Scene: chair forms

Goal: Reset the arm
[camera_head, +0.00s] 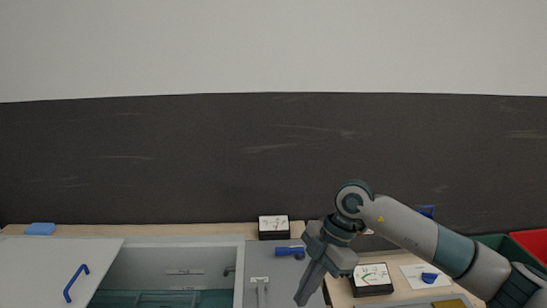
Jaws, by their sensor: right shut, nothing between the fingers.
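My right arm comes in from the lower right, and its right gripper (301,299) points down and to the left. Its fingers are shut with nothing seen between them. The gripper is in front of the grey panel, right of the open grey compartment. My left gripper is not in view.
A white board with a blue handle (76,283) lies at lower left, beside the grey compartment (170,262). A blue block (40,229) sits at far left. Black boxes with white tops (274,228) (372,280) stand on the wooden surface. A red bin (533,244) is at far right.

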